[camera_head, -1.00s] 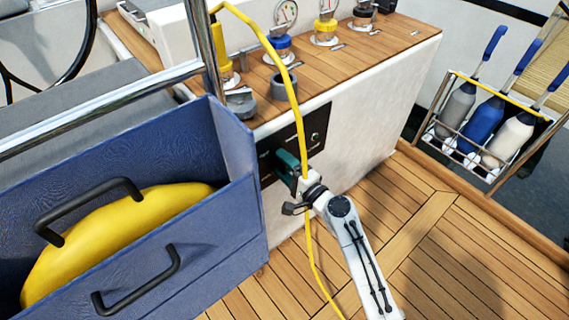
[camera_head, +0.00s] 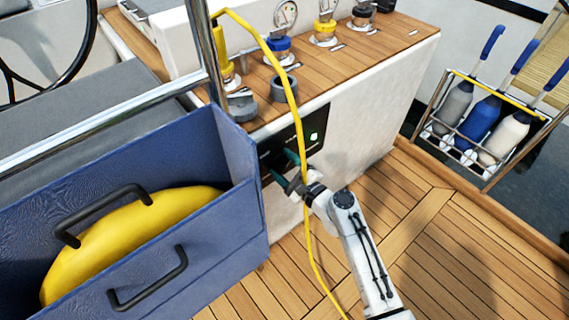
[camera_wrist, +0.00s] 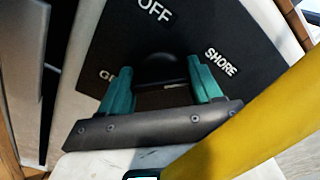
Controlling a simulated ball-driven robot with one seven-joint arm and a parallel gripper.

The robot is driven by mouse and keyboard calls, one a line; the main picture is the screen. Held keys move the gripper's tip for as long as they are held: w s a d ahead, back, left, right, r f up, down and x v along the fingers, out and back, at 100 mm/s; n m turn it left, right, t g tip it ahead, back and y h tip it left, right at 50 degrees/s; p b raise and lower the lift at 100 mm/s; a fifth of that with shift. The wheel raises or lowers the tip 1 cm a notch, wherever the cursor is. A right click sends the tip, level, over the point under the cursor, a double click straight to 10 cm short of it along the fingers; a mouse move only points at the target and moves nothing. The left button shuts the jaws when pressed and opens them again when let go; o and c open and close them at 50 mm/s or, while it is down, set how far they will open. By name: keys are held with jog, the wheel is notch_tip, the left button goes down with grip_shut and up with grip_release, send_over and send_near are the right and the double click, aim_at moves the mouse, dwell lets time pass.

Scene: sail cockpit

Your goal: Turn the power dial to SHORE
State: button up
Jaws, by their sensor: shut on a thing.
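The black dial (camera_wrist: 160,70) sits on a black panel (camera_wrist: 95,50) with white labels OFF (camera_wrist: 154,10), SHORE (camera_wrist: 221,62) and a partly covered one starting with G (camera_wrist: 106,75). My gripper (camera_wrist: 162,82) has its two teal fingers on either side of the dial and is shut on it. I cannot tell which label the dial points to. In the head view my gripper (camera_head: 287,168) is at the panel (camera_head: 318,118) on the white console's front, hiding the dial.
A yellow cable (camera_head: 292,95) hangs in front of the panel, close by my wrist. A blue bin (camera_head: 235,150) with a yellow thing (camera_head: 140,225) stands left. A rack of bottles (camera_head: 485,125) is at right.

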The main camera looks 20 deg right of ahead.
jog(key=shift+f, duration=0.1)
dwell(0.4)
jog(key=o, duration=1.1)
jog(key=shift+c, duration=0.2)
jog(key=p+v, duration=0.1)
jog(key=v, duration=0.9)
jog(key=shift+s+d, duration=0.15)
jog(key=shift+s, duration=0.25)
